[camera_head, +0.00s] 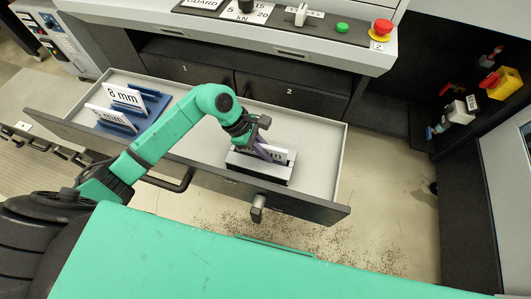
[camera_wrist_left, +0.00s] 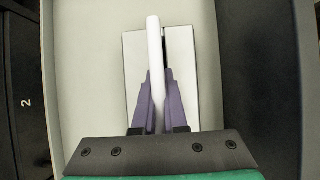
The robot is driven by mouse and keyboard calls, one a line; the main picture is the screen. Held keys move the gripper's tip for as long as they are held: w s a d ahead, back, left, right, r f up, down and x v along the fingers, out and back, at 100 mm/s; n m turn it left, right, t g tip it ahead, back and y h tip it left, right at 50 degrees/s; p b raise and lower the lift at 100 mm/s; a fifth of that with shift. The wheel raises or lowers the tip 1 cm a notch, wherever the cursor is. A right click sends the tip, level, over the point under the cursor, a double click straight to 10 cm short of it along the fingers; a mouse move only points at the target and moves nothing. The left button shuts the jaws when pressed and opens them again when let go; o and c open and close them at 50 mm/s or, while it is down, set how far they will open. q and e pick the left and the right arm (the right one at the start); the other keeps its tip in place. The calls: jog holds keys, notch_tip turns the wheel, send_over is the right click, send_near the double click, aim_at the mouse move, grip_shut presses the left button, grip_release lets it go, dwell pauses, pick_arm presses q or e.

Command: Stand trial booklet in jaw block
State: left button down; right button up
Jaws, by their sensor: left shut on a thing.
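The white trial booklet (camera_head: 280,154) stands about upright at the jaw block (camera_head: 262,173), a grey and black block in the open drawer. My left gripper (camera_head: 263,150) is shut on the booklet, its purple fingers on either side. In the left wrist view the booklet (camera_wrist_left: 154,50) shows edge-on as a white strip between the fingers, over the middle of the pale block (camera_wrist_left: 190,80). A thin dark gap shows just right of the strip. The booklet's lower edge is hidden, so I cannot tell how deep it sits. My right gripper is not in view.
The drawer (camera_head: 325,160) is pulled out, with bare floor around the block. At its left, a blue rack (camera_head: 150,120) holds white cards, one marked 8 mm (camera_head: 124,96). A control panel with a red button (camera_head: 382,27) is above. A drawer handle (camera_head: 257,208) sticks out in front.

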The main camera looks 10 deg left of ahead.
pick_arm(q)
jog(key=c, duration=1)
grip_release()
jog(key=shift+s+a+f, duration=0.1)
jog(key=shift+s+f, duration=0.15)
jog(key=shift+f, duration=0.25)
jog(key=shift+s+a+f, duration=0.1)
jog(key=shift+s+f, duration=0.1)
jog(key=shift+f, duration=0.25)
jog(key=shift+o, duration=0.2)
jog(key=shift+r+p, duration=0.3)
jog(key=shift+p, duration=0.05)
jog(key=shift+w+d+r+p, duration=0.1)
jog(key=shift+r+p, duration=0.5)
jog(key=shift+p, duration=0.1)
jog(key=a+r, duration=0.1)
jog(key=w+a+r+b, duration=0.1)
jog(key=shift+r+y+b, duration=0.3)
jog(key=shift+r, duration=0.1)
jog(key=b+v, duration=0.1)
jog(key=v, duration=0.7)
jog(key=shift+r, duration=0.2)
jog(key=shift+w, duration=0.1)
